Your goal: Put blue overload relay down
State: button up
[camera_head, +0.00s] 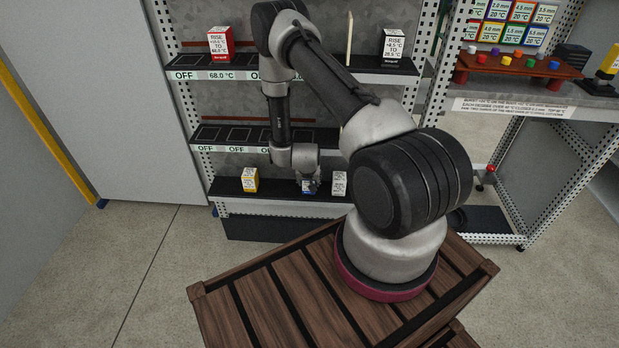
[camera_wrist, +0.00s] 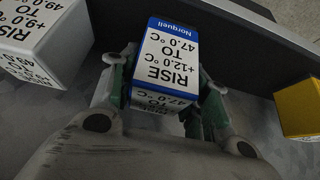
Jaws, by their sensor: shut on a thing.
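The blue overload relay (camera_wrist: 174,62), a box with a blue top band and a white label reading "RISE +12.0 °C TO 47.0 °C", sits between the fingers of my gripper (camera_wrist: 166,92) in the wrist view. The fingers are shut on its two sides. In the head view, my gripper (camera_head: 309,184) is at the lowest shelf (camera_head: 230,197) of the rack, and the relay (camera_head: 308,188) is mostly hidden behind it. I cannot tell whether the relay touches the shelf.
A white relay (camera_head: 339,183) and a yellow relay (camera_head: 250,179) stand on either side on the lowest shelf. The middle shelf (camera_head: 230,146) is close above my gripper. A red relay (camera_head: 220,44) and another relay (camera_head: 393,44) stand on the upper shelf.

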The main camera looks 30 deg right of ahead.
jog(key=o, duration=1.2)
jog(key=shift+f, duration=0.15)
